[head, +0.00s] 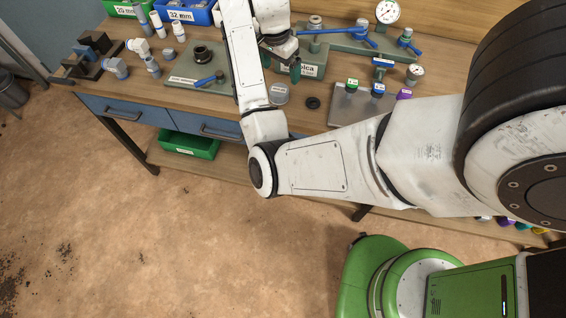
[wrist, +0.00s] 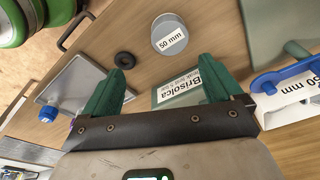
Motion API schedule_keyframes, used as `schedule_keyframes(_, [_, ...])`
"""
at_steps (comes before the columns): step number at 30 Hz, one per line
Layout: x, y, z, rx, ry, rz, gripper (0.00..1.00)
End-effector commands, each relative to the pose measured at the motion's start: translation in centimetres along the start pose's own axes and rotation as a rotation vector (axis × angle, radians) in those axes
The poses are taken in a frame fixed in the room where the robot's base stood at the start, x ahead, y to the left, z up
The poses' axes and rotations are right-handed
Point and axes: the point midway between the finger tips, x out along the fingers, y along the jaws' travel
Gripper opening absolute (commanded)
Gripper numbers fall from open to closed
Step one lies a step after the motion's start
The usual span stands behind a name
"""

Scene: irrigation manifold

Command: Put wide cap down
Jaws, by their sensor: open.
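A round grey cap labelled 50 mm (head: 279,93) rests on the wooden bench top, near the front edge; I take it to be the wide cap. In the wrist view the grey cap (wrist: 165,24) lies just beyond the fingertips, apart from them. My gripper (head: 281,67) is open and empty above the bench, a little behind the cap in the head view.
A black ring (head: 312,103) lies right of the cap. A grey plate (head: 345,108) with small coloured-top fittings is further right. A plate with a black flange (head: 202,56) is at left. A blue-handled valve (head: 350,37) and gauge stand behind. Some bare wood surrounds the cap.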

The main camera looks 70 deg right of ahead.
Motion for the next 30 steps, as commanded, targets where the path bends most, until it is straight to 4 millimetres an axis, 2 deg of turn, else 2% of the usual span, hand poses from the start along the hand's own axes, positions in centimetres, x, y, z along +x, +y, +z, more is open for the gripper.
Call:
schedule_keyframes(1, [0.9, 0.9, 0.9, -0.108, 0.040, 0.001, 0.93])
schedule_keyframes(5, [2.4, 2.4, 3.9, -0.411, 0.111, -0.021, 0.93])
schedule_keyframes(11, [4.8, 5.9, 10.4, -0.909, 0.151, -0.053, 0.93])
schedule_keyframes(14, [5.9, 8.6, 14.3, -1.162, 0.135, -0.076, 0.93])
schedule_keyframes(18, [7.0, 13.3, 19.7, -1.487, 0.079, -0.120, 0.93])
schedule_keyframes(21, [7.3, 16.5, 22.7, -1.662, 0.027, -0.155, 0.93])
schedule_keyframes(25, [7.3, 19.3, 25.1, -1.800, -0.021, -0.193, 0.93])
schedule_keyframes(30, [7.2, 20.4, 26.0, -1.854, -0.044, -0.211, 0.93])
